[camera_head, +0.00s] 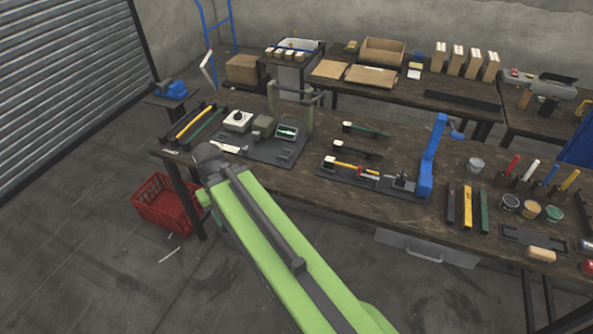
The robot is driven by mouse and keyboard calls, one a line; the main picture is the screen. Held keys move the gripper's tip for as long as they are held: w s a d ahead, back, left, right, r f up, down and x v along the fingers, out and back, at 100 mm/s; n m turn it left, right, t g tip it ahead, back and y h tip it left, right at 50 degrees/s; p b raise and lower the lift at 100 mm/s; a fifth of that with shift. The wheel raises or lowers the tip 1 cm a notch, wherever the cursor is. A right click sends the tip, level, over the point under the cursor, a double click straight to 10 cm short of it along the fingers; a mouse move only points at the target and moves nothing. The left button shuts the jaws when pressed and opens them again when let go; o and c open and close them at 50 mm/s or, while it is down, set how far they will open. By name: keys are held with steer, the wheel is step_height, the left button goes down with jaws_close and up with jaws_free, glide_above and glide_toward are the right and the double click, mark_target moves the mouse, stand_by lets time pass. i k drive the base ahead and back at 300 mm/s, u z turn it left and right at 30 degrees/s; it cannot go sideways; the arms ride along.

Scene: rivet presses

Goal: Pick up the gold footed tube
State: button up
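A yellow-gold tube (571,180) stands at the right end of the near workbench, leaning slightly, last in a row of coloured tubes. Its lower part looks dark, and it is too small to tell if it has a foot. It is the nearest match to a gold footed tube, but I cannot be sure. My green arm rises from the bottom of the view to a dark joint near the bench's left end, far from this tube. My gripper is not visible, so its opening and contents are hidden.
The workbench (330,205) carries a blue press (433,160), a green-grey press frame (310,112) and small cups (510,203). Red, white and blue tubes (551,174) stand beside the yellow one. A red crate (165,205) is on the floor at left. The floor in front is open.

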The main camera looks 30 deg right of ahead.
mark_target(330, 162)
steer(key=u, duration=0.95)
steer(key=k, duration=1)
steer(key=z, duration=0.6)
steer(key=i, duration=1.5)
steer(key=u, duration=0.05)
